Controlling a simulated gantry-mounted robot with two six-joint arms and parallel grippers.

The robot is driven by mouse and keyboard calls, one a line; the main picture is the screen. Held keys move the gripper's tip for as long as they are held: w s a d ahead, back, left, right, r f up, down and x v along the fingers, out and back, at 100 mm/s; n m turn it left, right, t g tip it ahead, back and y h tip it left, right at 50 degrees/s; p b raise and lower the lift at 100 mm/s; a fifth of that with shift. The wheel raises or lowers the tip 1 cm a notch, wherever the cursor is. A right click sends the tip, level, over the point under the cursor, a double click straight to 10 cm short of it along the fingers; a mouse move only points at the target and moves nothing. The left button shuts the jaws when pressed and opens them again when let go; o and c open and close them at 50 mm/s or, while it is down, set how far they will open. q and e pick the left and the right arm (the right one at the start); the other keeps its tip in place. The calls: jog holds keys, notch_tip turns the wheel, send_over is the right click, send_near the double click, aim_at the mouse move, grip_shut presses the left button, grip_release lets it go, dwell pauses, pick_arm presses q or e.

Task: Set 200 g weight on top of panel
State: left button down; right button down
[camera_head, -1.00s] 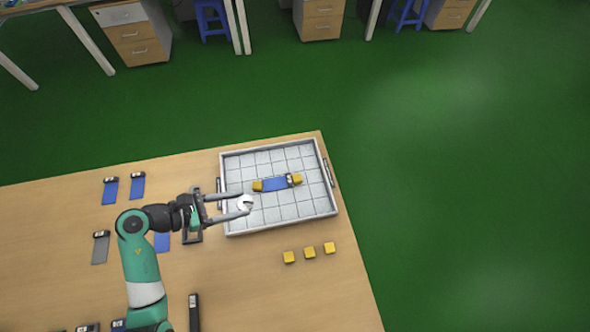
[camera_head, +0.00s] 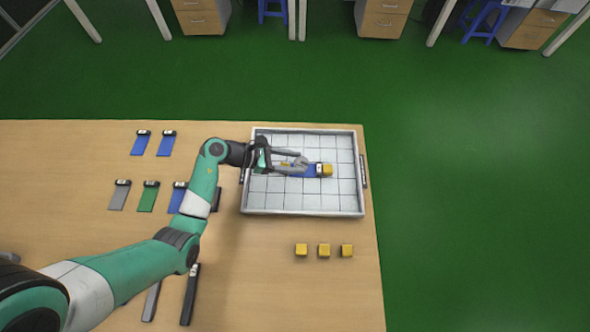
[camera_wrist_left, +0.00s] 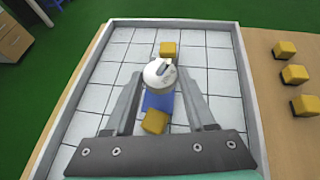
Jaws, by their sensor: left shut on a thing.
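The 200 g weight is a small silver-white rounded piece (camera_wrist_left: 160,74) with a notch on top, between the fingertips of my left gripper (camera_wrist_left: 158,88) in the wrist view. My left gripper (camera_head: 303,164) is shut on it and is over the blue panel (camera_head: 305,172) in the head view. The panel (camera_wrist_left: 158,102) shows partly below the weight in the wrist view. Yellow blocks stand at its two ends, one far (camera_wrist_left: 167,49) and one near (camera_wrist_left: 155,122). I cannot tell whether the weight touches the panel. My right gripper is not in view.
The panel is inside a grey-walled tray (camera_head: 303,213) with a white tiled floor. Three loose yellow blocks (camera_head: 324,250) sit on the wooden table in front. Several coloured panels (camera_head: 148,197) lie to the left. Much of the tray floor is bare.

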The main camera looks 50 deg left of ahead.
aim_at(295, 166)
pick_arm(q)
jog(key=shift+w+a+f, duration=0.1)
jog(key=shift+w+f, duration=0.1)
notch_tip(295, 166, down, 3)
jog(key=shift+w+f+b, duration=0.1)
jog(key=shift+f+b, duration=0.1)
jog(key=shift+b, duration=1.05)
jog(key=shift+r, duration=0.15)
jog(key=c, duration=0.7)
grip_release()
jog(key=shift+f, duration=0.25)
jog(key=o, duration=0.5)
jog(key=shift+c, duration=0.2)
